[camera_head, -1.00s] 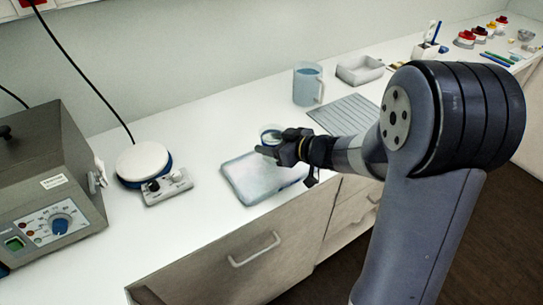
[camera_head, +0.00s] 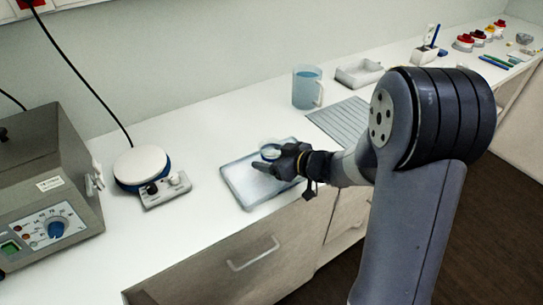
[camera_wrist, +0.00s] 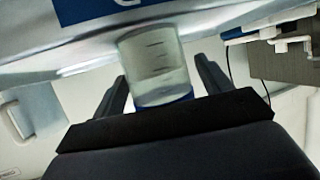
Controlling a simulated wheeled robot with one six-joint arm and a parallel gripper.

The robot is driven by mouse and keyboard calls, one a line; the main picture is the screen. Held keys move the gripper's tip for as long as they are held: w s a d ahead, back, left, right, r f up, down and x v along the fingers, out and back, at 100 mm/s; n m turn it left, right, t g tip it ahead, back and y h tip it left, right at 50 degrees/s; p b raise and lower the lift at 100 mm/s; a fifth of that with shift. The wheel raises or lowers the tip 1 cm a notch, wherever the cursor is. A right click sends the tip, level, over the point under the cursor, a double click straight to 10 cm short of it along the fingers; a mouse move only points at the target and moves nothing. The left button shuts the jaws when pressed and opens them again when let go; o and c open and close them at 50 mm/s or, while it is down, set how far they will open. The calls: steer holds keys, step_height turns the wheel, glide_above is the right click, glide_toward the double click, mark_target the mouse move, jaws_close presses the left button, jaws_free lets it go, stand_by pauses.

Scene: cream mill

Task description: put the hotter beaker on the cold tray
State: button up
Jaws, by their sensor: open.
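A small clear beaker (camera_head: 270,147) with graduation marks is at the back part of the cold tray (camera_head: 243,182), a flat grey-blue plate near the bench's front edge. It appears to stand upright on the tray. My gripper (camera_head: 268,164) is low over the tray at the beaker. In the wrist view, the beaker (camera_wrist: 155,62) sits between the two spread fingers of my gripper (camera_wrist: 162,75), with clear liquid low in it. The tray (camera_wrist: 90,52) with a blue label lies beyond it. I see no second small beaker.
A white round hotplate (camera_head: 140,165) with a control box (camera_head: 166,189) stands left of the tray, and a grey oven-like unit (camera_head: 45,190) further left. A jug of blue liquid (camera_head: 307,88), a ribbed mat (camera_head: 340,122) and an open grey tray (camera_head: 360,73) lie behind and right.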

steer(key=shift+r, duration=0.25)
steer(key=p+v, duration=0.1)
steer(key=v, duration=1.1)
